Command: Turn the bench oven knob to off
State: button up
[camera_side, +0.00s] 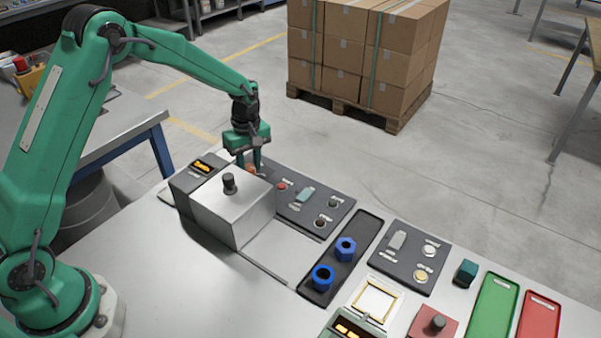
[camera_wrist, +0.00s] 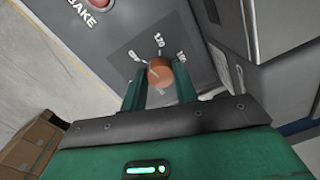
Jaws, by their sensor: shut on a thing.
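The knob (camera_wrist: 160,72) is a round, copper-orange piece on a dark dial plate of the grey panel (camera_wrist: 130,25) in the wrist view. My gripper (camera_wrist: 158,88) is shut on the knob, one green finger at each side. In the side view, my gripper (camera_side: 252,160) points down behind the steel box (camera_side: 230,215), and the knob (camera_side: 250,169) shows as a small orange patch, partly hidden.
A red button (camera_wrist: 98,4) marked BAKE is on the same panel. The steel box with a black top knob (camera_side: 229,183) stands close to my gripper. An orange display (camera_side: 205,164) is at its left. A dark control panel (camera_side: 310,200) lies at the right.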

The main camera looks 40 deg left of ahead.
aim_at(251, 166)
jog(key=shift+f+n, duration=0.1)
jog(key=shift+n, duration=1.2)
jog(key=o, duration=1)
jog(key=shift+c, duration=0.2)
jog(key=r, duration=0.7)
jog(key=shift+w+r, duration=0.1)
jog(key=shift+w, duration=0.15)
jog(key=shift+r, duration=0.35)
